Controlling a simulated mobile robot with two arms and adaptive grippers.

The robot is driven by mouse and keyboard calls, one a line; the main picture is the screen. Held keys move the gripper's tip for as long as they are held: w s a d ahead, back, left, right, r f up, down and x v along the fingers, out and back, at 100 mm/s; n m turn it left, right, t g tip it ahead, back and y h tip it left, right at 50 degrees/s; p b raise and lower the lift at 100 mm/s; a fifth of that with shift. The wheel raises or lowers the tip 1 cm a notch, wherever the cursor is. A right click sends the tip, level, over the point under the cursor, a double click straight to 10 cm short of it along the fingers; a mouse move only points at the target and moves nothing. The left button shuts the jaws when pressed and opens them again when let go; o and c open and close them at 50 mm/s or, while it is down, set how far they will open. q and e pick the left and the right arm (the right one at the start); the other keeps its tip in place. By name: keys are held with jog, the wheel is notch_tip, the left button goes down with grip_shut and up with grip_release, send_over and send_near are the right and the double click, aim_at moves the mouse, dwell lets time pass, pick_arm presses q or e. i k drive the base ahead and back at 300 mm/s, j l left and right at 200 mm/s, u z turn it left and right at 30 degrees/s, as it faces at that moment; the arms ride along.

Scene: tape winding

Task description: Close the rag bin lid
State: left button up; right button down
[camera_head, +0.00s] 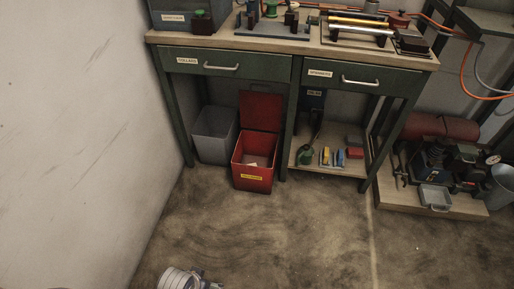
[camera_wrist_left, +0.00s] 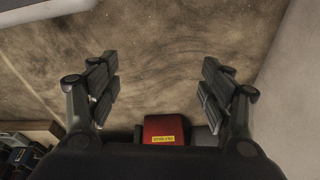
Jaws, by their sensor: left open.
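The red rag bin (camera_head: 252,176) stands on the floor under the workbench in the head view, with a yellow label on its front. Its red lid (camera_head: 261,111) is open and stands upright at the back of the bin. Something pale lies inside. In the left wrist view the red bin (camera_wrist_left: 165,125) shows at the bottom centre, beyond the gripper's palm and partly hidden by it. My left gripper (camera_wrist_left: 161,80) is open and empty, with bare floor between its fingers and apart from the bin. My right gripper is in neither view.
A grey bin (camera_head: 213,135) stands left of the red bin. A bench leg and a low shelf (camera_head: 328,170) with small items are to its right. The workbench drawers (camera_head: 225,64) hang above. The floor (camera_head: 260,235) in front is clear; a white wall (camera_head: 70,130) bounds the left.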

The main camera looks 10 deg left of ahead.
aim_at(259, 110)
jog(key=i+l, duration=0.8)
jog(key=i, duration=0.25)
jog(key=u, duration=0.05)
